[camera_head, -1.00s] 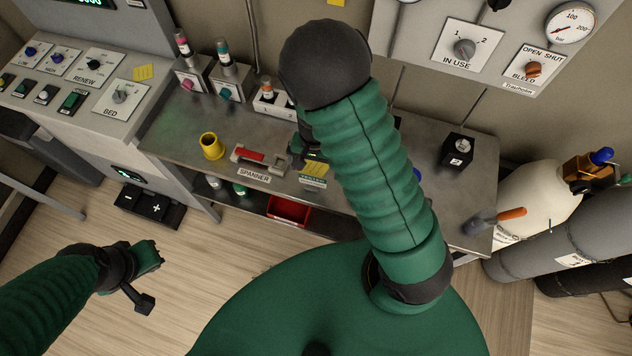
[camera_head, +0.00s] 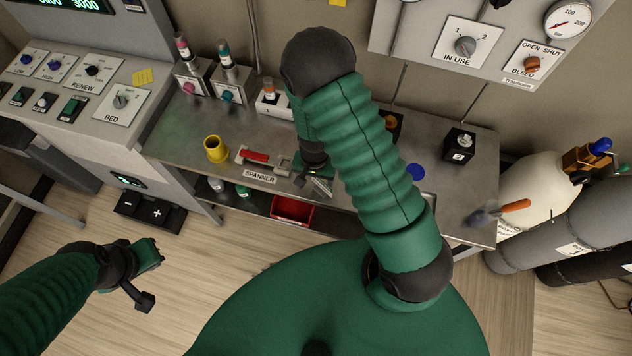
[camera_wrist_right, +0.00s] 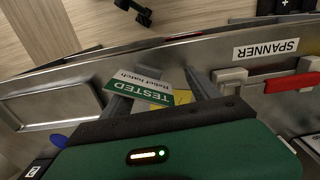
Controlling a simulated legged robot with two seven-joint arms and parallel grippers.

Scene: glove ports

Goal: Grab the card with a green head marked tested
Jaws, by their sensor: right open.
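The card with the green head marked TESTED (camera_wrist_right: 140,87) shows in the right wrist view, its white part reading "Relief hatch". It lies between the two grey fingers of my right gripper (camera_wrist_right: 162,92), near the bench's front edge. The fingers are apart; I cannot tell whether either touches the card. A yellow piece shows partly behind the card. In the head view my right gripper (camera_head: 314,181) is low over the bench front, and the card (camera_head: 322,187) is mostly hidden there. My left gripper (camera_head: 146,274) hangs over the floor at left, away from the bench; its jaw opening is unclear.
A red-handled spanner holder (camera_head: 262,158) with a SPANNER label sits left of my right gripper. A yellow cup (camera_head: 215,149) stands further left. A red bin (camera_head: 293,211) is below the bench. A black box (camera_head: 459,145) and an orange-handled tool (camera_head: 502,211) are at right.

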